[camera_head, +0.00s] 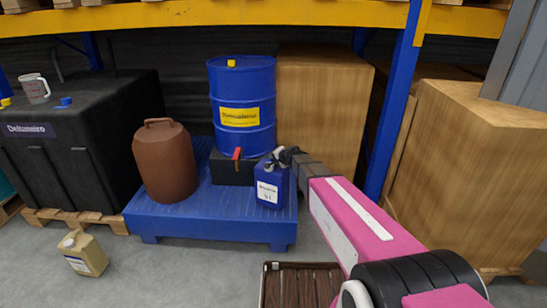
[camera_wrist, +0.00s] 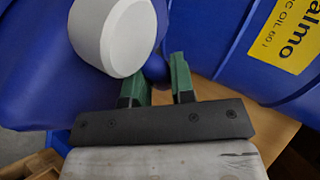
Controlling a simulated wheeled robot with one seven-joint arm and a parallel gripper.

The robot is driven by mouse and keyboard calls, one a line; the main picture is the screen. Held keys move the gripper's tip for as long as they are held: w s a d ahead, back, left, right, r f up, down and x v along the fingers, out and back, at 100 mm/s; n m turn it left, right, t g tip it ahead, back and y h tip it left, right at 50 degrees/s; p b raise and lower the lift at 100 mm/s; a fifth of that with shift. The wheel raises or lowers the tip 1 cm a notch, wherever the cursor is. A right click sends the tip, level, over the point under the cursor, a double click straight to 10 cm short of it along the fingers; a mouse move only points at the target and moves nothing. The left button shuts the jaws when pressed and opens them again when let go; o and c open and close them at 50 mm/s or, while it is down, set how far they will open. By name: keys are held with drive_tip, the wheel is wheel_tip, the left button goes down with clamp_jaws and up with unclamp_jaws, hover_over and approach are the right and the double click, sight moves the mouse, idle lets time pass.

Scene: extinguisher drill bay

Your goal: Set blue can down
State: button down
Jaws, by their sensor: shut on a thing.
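The blue can (camera_head: 270,188), with a white label, is upright at the front right of the blue spill pallet (camera_head: 165,222). I cannot tell whether its base touches the deck. My gripper (camera_head: 284,157) reaches in from the right and is shut at the can's top. In the wrist view the can's blue body (camera_wrist: 45,75) and white cap (camera_wrist: 120,36) are at upper left. The green fingertips (camera_wrist: 162,78) stand either side of a blue piece, likely the can's handle, mostly hidden.
A blue drum (camera_head: 242,80) stands behind the can, over a black box (camera_head: 225,170) with a red-handled tap. A brown canister (camera_head: 165,165) is left on the pallet. A beige jug (camera_head: 82,252) stands on the floor. A wooden slatted crate (camera_head: 300,287) lies in front. Large cartons (camera_head: 320,100) and a blue upright (camera_head: 393,110) are behind.

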drive_tip(key=shift+f, duration=1.75)
drive_tip(key=c, duration=1)
unclamp_jaws()
drive_tip(key=shift+f, duration=0.2)
drive_tip(key=shift+o, duration=0.2)
drive_tip(key=v, duration=1.2)
drive_tip(key=s+d+f+n+g+h, duration=0.1)
drive_tip(key=s+d+n+g+h, duration=0.1)
drive_tip(key=s+d, duration=0.3)
drive_tip(key=s+d+f+n+g+h, duration=0.2)
drive_tip(key=s+d+g+h, duration=0.1)
drive_tip(key=s, duration=0.9)
drive_tip(key=s+d+f+n+g+h, duration=0.1)
drive_tip(key=s+d+n+g+h, duration=0.1)
drive_tip(key=s+d, duration=0.5)
drive_tip(key=shift+s+d+f+n+g+h, duration=0.2)
drive_tip(key=shift+s+d+n+g+h, duration=0.15)
drive_tip(key=shift+s+n+g, duration=0.4)
drive_tip(key=shift+g, duration=0.25)
